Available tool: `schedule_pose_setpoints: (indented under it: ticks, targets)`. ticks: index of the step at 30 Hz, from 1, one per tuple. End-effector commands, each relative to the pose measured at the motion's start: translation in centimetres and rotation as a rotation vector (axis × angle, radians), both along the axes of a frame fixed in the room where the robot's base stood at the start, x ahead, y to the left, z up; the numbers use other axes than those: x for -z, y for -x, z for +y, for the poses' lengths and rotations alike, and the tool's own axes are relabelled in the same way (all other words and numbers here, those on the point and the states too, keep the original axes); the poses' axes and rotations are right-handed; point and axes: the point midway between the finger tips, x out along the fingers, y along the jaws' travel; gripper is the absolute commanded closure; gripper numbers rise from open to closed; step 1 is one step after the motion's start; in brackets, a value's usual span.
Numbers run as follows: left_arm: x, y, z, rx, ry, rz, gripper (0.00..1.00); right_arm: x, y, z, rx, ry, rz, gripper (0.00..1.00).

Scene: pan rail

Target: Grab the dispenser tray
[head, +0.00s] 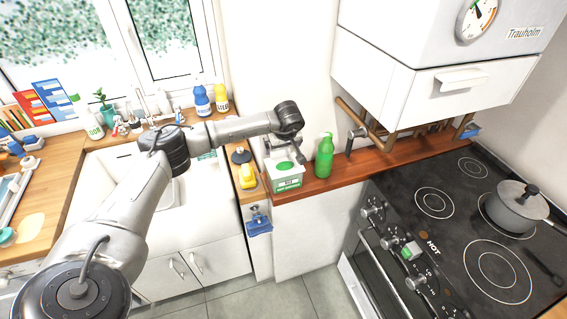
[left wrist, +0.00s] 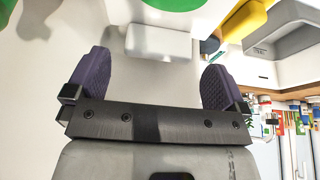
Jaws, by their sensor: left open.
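A white box with a green label (head: 287,180) stands on the wooden ledge, with a green oval on its top; I take it for the dispenser. I cannot tell which part is its tray. My left gripper (head: 297,157) is right above the box and hides part of its top. In the left wrist view the two purple fingers of my left gripper (left wrist: 158,80) are spread apart with nothing held. A white block (left wrist: 158,42) lies ahead between and beyond the fingertips, below a green patch (left wrist: 168,3). My right gripper is not in view.
A green bottle (head: 324,158) stands close right of the box. A stove with a pot (head: 515,207) is at right, a sink at left.

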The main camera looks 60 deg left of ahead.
Motion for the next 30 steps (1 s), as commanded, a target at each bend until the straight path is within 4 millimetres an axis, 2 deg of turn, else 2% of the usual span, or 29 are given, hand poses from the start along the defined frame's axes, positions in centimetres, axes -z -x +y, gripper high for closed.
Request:
schedule_pose_setpoints:
  ticks: [7,17,30]
  targets:
    - [2.5,-0.3,1.0,0.000,0.002,0.001,0.00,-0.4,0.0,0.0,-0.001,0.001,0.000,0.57]
    - [2.9,-0.4,1.1,0.001,0.001,0.001,0.00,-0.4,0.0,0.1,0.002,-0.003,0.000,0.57]
    - [2.9,-0.4,1.1,0.000,0.001,0.000,0.42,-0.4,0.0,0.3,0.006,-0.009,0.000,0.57]
